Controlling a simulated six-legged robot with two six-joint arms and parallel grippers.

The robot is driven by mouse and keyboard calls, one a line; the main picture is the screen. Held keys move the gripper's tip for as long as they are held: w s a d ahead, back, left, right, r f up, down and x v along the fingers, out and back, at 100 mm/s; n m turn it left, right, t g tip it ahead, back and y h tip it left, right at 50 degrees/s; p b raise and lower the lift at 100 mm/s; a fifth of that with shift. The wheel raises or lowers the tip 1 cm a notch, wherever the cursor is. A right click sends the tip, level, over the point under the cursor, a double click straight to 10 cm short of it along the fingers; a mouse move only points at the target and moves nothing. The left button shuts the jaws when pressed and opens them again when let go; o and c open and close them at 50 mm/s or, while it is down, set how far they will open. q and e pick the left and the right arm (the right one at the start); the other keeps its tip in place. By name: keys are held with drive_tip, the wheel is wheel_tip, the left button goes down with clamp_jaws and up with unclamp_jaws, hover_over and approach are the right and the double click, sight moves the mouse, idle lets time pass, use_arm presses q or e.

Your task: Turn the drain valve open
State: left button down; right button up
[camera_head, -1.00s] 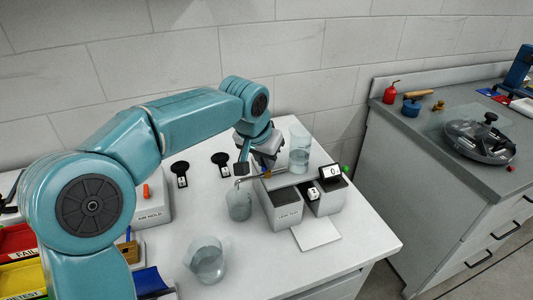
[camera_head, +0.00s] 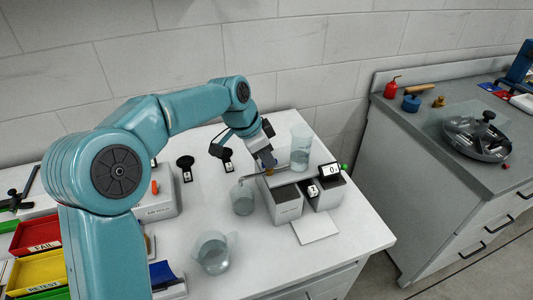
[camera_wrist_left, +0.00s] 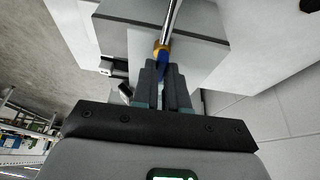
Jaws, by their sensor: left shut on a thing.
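The drain valve shows in the left wrist view as a brass-yellow body (camera_wrist_left: 161,46) on a shiny metal pipe (camera_wrist_left: 172,22), with a blue handle (camera_wrist_left: 162,70). My left gripper (camera_wrist_left: 162,66) is shut on this blue handle, one finger on each side. In the head view my left gripper (camera_head: 268,163) reaches down at the valve and largely hides it. The thin drain spout (camera_head: 250,178) runs left from there over a clear beaker (camera_head: 243,201). A clear vessel holding liquid (camera_head: 300,155) stands on the grey stand just right of the gripper. My right gripper is not in view.
Another clear beaker (camera_head: 213,254) stands at the front. Black-topped posts (camera_head: 186,166) stand behind. Coloured trays (camera_head: 36,234) lie at left. The right front of the table is clear.

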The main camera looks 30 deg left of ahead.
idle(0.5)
use_arm(q)
drive_tip(key=c, duration=1.2)
unclamp_jaws()
drive_tip(key=shift+o, duration=0.2)
drive_tip(key=p+v, duration=0.1)
drive_tip(key=v, duration=1.5)
drive_tip(key=shift+a+r+p, duration=0.2)
drive_tip(key=shift+a+p, duration=0.05)
drive_tip(key=shift+p, duration=0.1)
